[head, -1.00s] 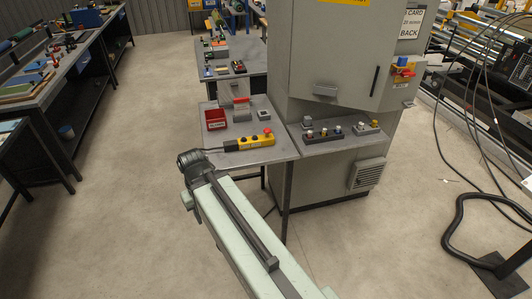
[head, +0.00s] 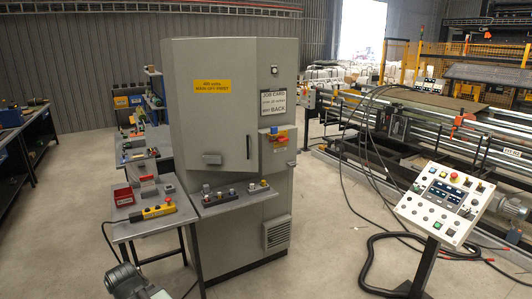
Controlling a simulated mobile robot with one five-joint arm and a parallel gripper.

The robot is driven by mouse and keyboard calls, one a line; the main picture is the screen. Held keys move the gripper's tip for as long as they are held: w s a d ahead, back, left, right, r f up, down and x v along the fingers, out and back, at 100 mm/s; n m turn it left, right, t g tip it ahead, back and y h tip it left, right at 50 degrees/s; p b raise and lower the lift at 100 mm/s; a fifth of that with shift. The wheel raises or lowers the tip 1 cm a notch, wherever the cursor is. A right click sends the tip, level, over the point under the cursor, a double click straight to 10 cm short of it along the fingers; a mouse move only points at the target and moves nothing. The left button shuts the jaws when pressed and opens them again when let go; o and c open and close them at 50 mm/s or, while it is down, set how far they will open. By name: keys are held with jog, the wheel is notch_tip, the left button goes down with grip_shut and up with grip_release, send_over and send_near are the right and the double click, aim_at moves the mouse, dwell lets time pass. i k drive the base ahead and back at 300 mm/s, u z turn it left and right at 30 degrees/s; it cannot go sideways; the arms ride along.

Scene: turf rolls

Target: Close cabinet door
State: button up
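The grey cabinet (head: 281,195) stands upright in the middle of the view. Its upper front door (head: 213,125) carries a yellow label and a black vertical handle (head: 249,145) near its right edge. The door looks slightly out of line with the cabinet front, as if ajar, but I cannot tell how wide the gap is. Part of my arm shows at the bottom left, in front of the small table. My gripper is not in view.
A small table (head: 150,225) with a red bin (head: 124,197) and a yellow pendant (head: 152,212) stands left of the cabinet. A shelf (head: 235,200) with buttons juts out below the door. A control panel (head: 446,205) and black cables stand right. Floor between is clear.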

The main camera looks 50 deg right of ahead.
aim_at(216, 78)
jog(key=z, duration=0.6)
jog(key=i, duration=1.65)
jog(key=u, duration=0.45)
jog(key=k, duration=0.65)
jog(key=u, duration=0.3)
jog(key=i, duration=0.65)
jog(key=z, duration=0.15)
